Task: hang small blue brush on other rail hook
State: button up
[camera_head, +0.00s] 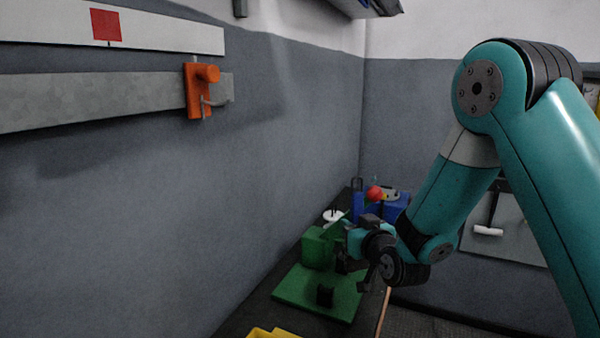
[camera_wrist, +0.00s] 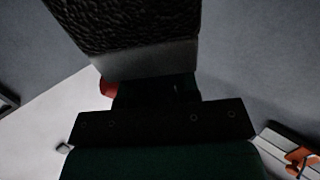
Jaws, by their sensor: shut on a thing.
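My gripper (camera_wrist: 155,92) is shut on the small brush (camera_wrist: 135,25). In the wrist view the brush fills the top: a dark textured part with a pale grey band below it. No blue shows clearly on it. In the head view my gripper (camera_head: 358,243) is low, over the bench near a green block; the brush cannot be made out there. An orange hook (camera_head: 197,92) with a round knob and a metal prong is on the grey rail (camera_head: 90,100) at the upper left, far from my gripper. Its prong looks empty. No second hook shows in the head view.
A green block (camera_head: 318,250) and green base plate (camera_head: 300,291) stand on the dark bench below my arm. Behind are blue blocks (camera_head: 397,205) and a red ball (camera_head: 375,193). A yellow item (camera_head: 270,333) is at the bottom edge. The wall below the rail is clear.

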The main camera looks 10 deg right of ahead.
jog(key=s+a+r+n+g+y+b, duration=0.1)
jog(key=s+a+r+n+g+y, duration=0.35)
jog(key=s+a+r, duration=0.45)
jog(key=s+a+r+n+g+y+b, duration=0.1)
jog(key=s+a+r+n+g+y, duration=0.45)
jog(key=r, duration=0.45)
jog(key=w+a+f+t+h+p, duration=0.1)
jog(key=w+a+p, duration=0.2)
jog(key=w+a, duration=0.3)
jog(key=shift+w+a+f+m+t, duration=0.3)
jog(key=shift+a+f+m+t, duration=0.1)
jog(key=shift+a, duration=1.55)
jog(key=o, duration=1)
jog(key=shift+c, duration=0.2)
